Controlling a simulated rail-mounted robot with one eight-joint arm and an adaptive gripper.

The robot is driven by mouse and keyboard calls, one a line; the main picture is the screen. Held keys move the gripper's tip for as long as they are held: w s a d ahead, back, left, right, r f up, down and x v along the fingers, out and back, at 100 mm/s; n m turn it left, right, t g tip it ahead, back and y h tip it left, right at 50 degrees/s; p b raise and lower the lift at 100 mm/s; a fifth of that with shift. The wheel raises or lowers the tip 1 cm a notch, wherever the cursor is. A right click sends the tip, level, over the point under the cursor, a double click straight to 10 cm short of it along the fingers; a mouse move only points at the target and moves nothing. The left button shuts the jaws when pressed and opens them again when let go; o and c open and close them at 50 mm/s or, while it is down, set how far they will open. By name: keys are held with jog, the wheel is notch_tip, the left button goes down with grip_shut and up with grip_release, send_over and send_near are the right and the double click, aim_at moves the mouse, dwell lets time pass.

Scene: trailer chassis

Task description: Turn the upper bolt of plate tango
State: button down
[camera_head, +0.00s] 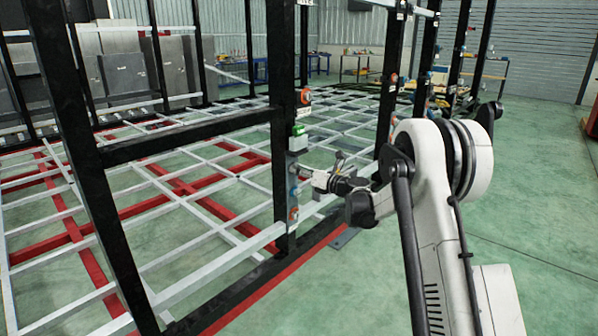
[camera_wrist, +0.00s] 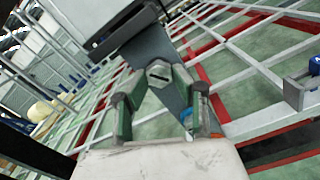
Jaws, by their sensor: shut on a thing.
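A hexagonal bolt head (camera_wrist: 160,74) with a dark slot shows in the wrist view, between the tips of my gripper's two green-padded fingers. My gripper (camera_wrist: 156,84) is shut on this bolt head. In the head view my gripper (camera_head: 308,173) reaches left to a grey plate (camera_head: 292,185) on the black upright post (camera_head: 283,60). The gripped bolt is hidden there by the gripper. No name on the plate is readable, so I cannot tell whether it is tango or whether this is its upper bolt.
A green block (camera_head: 299,130) sits on the post above my gripper. Orange round fittings show higher (camera_head: 306,97) and lower (camera_head: 293,214) on the post. A blue-topped part (camera_wrist: 314,66) stands at right in the wrist view. The green floor (camera_head: 530,220) at right is clear.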

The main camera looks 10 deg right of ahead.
jog(key=shift+m, duration=0.6)
jog(key=c, duration=1.4)
grip_release()
jog(key=shift+d, duration=0.1)
jog(key=shift+c, duration=0.2)
jog(key=shift+s, duration=0.15)
jog(key=v, duration=1.1)
jog(key=shift+s+d, duration=0.3)
